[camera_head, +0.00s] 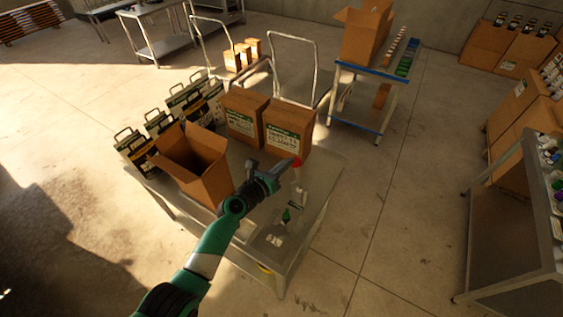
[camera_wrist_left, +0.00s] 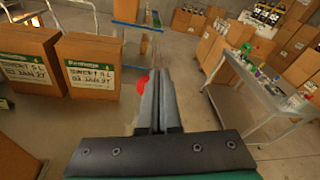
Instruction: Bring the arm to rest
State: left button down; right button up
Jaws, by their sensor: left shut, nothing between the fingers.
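My left arm reaches in from the bottom left of the head view. Its gripper (camera_head: 289,165) hangs in the air above the right part of a grey table (camera_head: 312,222). In the left wrist view the two fingers (camera_wrist_left: 156,85) lie together, shut with nothing between them. A red tip (camera_wrist_left: 141,84) shows just beside the fingers; it seems to belong to something behind them, partly hidden. My right gripper is in neither view.
A blue-edged cart (camera_head: 372,72) stands behind. A side table (camera_head: 510,215) with small items is at right. Floor between is clear.

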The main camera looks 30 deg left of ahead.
pick_arm(q)
jog(key=shift+d, duration=0.15)
jog(key=s+d+r+m+t+h, duration=0.1)
jog(key=d+r+m+t, duration=0.2)
jog(key=r, duration=0.8)
jog(key=s+d+r+m+t+h, duration=0.1)
jog(key=d+r+m+h, duration=0.3)
jog(key=r, duration=0.6)
jog(key=s+d+r+m+t+y, duration=0.1)
jog(key=r+m, duration=0.4)
jog(key=r, duration=0.6)
jog(key=s+r+m+t+h, duration=0.1)
jog(key=s+r+m+t, duration=0.3)
jog(key=s+r+m, duration=1.1)
jog(key=s+a+r+m+t+y, duration=0.2)
jog(key=s+a+r+m+y, duration=0.2)
jog(key=s+m, duration=0.3)
jog(key=shift+s+r+m+t+y, duration=0.4)
jog(key=shift+m+y, duration=0.5)
jog(key=shift+m, duration=1.4)
